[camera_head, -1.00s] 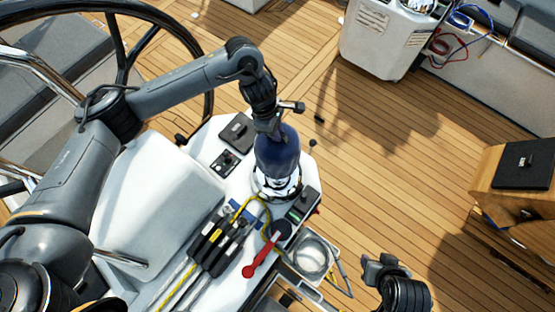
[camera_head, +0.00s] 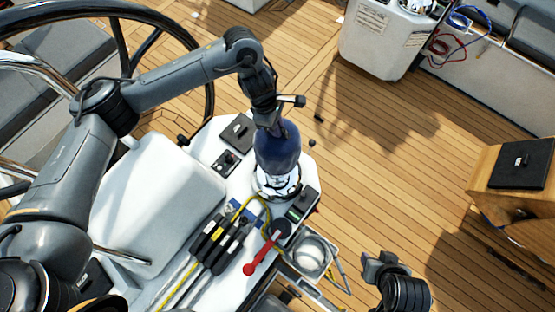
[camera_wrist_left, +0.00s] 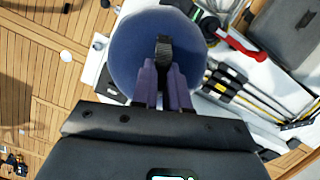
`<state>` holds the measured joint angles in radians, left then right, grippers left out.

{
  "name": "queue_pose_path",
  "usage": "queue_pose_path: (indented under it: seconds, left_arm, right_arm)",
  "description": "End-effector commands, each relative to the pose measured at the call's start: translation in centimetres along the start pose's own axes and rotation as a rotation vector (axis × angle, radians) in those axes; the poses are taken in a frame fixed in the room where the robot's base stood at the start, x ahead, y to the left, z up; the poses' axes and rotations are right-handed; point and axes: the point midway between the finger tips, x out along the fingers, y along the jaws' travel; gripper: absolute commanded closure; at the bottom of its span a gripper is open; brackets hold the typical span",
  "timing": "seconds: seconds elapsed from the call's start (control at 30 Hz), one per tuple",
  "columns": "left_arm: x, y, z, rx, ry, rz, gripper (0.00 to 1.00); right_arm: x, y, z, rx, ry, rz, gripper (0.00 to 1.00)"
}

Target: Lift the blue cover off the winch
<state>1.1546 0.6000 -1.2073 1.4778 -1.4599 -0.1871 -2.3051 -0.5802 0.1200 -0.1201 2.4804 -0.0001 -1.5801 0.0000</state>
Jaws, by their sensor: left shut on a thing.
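The blue cover (camera_head: 277,150) is above the chrome winch (camera_head: 277,184) on the white console, and the winch's shiny drum shows below the cover's lower edge. My left gripper (camera_head: 268,122) comes down on the cover's top and is shut on it. In the left wrist view the cover (camera_wrist_left: 130,50) fills the top middle, with the left gripper's fingers (camera_wrist_left: 164,75) closed at its near side. My right gripper (camera_head: 385,262) is at the bottom right over the deck, away from the winch; its fingertips are too unclear to judge.
On the console are black rope clutches (camera_head: 217,240), a red-handled lever (camera_head: 262,255), a yellow rope and a small black switch panel (camera_head: 225,163). A steering wheel (camera_head: 208,90) stands at the left. A wooden table (camera_head: 512,185) is at right. The middle deck is clear.

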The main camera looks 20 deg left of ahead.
Motion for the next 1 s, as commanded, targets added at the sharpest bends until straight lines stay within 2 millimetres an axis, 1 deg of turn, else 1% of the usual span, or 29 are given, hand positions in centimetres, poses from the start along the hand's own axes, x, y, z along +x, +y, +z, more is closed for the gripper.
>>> queue_pose_path:
  seconds: [0.37, 0.57, 0.8, 1.0]
  left_arm:
    - [-0.2, 0.0, 0.1, 0.000, -0.001, 0.000, 1.00]
    - [-1.5, 0.1, 0.4, 0.001, -0.001, 0.001, 1.00]
    - [-3.6, 0.0, 0.9, 0.000, -0.001, 0.001, 1.00]
    - [-4.2, 0.0, 1.1, 0.000, 0.000, 0.000, 1.00]
  right_arm:
    - [-0.1, 0.0, 0.0, 0.000, 0.000, 0.000, 0.57]
    - [-1.0, 0.0, -0.3, 0.000, 0.000, 0.000, 0.57]
    - [-2.6, 0.1, -0.8, 0.000, 0.000, 0.000, 0.57]
    - [-3.0, 0.1, -0.9, 0.000, 0.000, 0.000, 0.57]
